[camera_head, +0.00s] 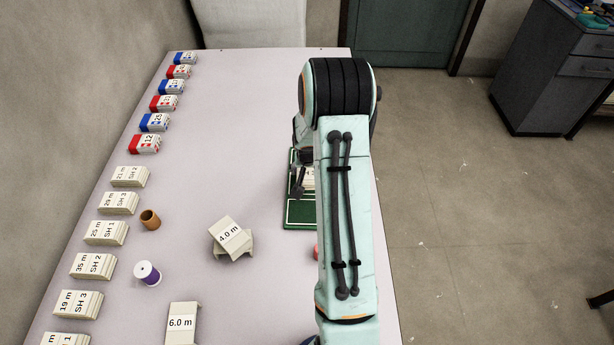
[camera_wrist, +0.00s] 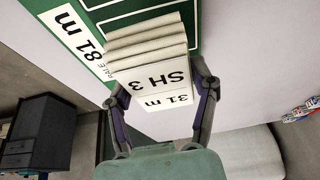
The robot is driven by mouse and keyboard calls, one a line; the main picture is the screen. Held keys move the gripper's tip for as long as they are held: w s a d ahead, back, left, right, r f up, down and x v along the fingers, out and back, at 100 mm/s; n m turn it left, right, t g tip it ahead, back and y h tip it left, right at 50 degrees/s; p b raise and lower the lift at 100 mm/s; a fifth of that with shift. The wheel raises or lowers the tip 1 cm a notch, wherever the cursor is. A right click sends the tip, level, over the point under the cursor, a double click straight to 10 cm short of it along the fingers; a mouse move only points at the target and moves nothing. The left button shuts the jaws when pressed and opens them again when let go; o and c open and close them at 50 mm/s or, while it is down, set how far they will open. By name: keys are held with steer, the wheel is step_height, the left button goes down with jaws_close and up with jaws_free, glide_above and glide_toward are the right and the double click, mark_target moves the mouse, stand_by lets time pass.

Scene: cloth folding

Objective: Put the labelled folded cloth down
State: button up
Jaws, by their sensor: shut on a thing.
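The labelled folded cloth (camera_wrist: 160,75) is a cream, layered block marked "31 m" and "SH 3" in the wrist view. My gripper (camera_wrist: 157,88) is shut on it, with one finger on each side. The cloth is over the green board (camera_wrist: 76,32), which has white outlines and a white label reading "81 m". In the head view the green board (camera_head: 300,216) lies near the table's right side. My arm covers most of it, and only a sliver of the cloth (camera_head: 309,180) shows. I cannot tell whether the cloth touches the board.
Red, blue and cream labelled bundles (camera_head: 118,203) line the table's left edge. A brown cup (camera_head: 150,220), a purple spool (camera_head: 148,274), a "4.0 m" block (camera_head: 230,236) and a "6.0 m" block (camera_head: 181,323) stand on the table. The table's centre back (camera_head: 240,110) is clear.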

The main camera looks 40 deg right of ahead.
steer(key=shift+w+d+f, duration=0.4)
steer(key=shift+w+f, duration=0.05)
steer(key=shift+f, duration=1.8)
steer(key=shift+f, duration=0.1)
steer(key=o, duration=1.1)
steer(key=shift+o, duration=0.2)
